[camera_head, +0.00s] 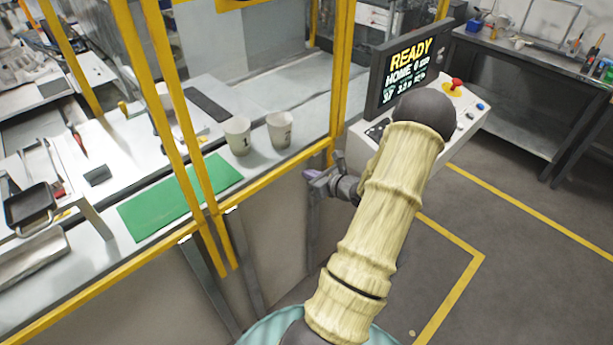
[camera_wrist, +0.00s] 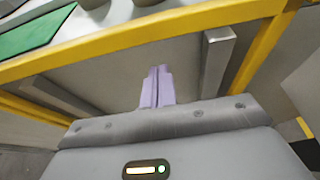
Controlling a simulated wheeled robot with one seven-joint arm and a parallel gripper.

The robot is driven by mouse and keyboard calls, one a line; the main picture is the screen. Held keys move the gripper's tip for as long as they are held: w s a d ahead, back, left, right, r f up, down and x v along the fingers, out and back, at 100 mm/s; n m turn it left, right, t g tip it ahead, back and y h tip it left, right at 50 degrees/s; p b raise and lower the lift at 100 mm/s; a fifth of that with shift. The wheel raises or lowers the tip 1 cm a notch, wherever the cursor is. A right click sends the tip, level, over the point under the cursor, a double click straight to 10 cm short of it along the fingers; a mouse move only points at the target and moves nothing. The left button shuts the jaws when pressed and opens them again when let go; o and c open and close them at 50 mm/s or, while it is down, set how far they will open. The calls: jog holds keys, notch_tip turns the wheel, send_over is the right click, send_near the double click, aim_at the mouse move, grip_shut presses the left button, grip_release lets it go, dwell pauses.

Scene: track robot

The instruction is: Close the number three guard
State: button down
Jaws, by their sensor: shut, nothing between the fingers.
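Yellow guard frames (camera_head: 172,110) stand along the front of the work cell, with a yellow rail (camera_head: 270,178) at bench height. No number three shows on any of them, so I cannot tell which is the number three guard. My gripper (camera_head: 313,176) is in front of the rail, near the corner post (camera_head: 341,75). In the wrist view its purple fingers (camera_wrist: 158,88) are together and empty, pointing at a grey panel below the yellow rail (camera_wrist: 150,32). A grey upright bar (camera_wrist: 216,60) is just right of the fingers; I cannot tell whether they touch anything.
Two pale cups (camera_head: 237,135) (camera_head: 280,130) and a green mat (camera_head: 180,195) lie on the bench behind the rail. A control console (camera_head: 470,112) with a screen (camera_head: 408,68) reading READY stands right of the corner post. The floor (camera_head: 535,270) at right is clear.

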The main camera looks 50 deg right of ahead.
jog(key=b+v, duration=0.1)
jog(key=v, duration=0.7)
jog(key=shift+s+a+r, duration=0.1)
jog(key=w+a+n+g+y, duration=0.3)
jog(key=a+n+g+y, duration=0.55)
jog(key=a+n, duration=1.15)
jog(key=s+a+r+n+g+h, duration=0.1)
jog(key=a+r+n+h, duration=0.2)
jog(key=a+n, duration=0.5)
jog(key=s+a+r+n+g+h, duration=0.2)
jog(key=a+r+n+h, duration=0.1)
jog(key=a+n, duration=0.5)
jog(key=shift+s+a+r+n+h, duration=0.2)
jog(key=shift+a+r+n+h, duration=0.1)
jog(key=shift+a+h, duration=0.45)
jog(key=shift+d, duration=0.2)
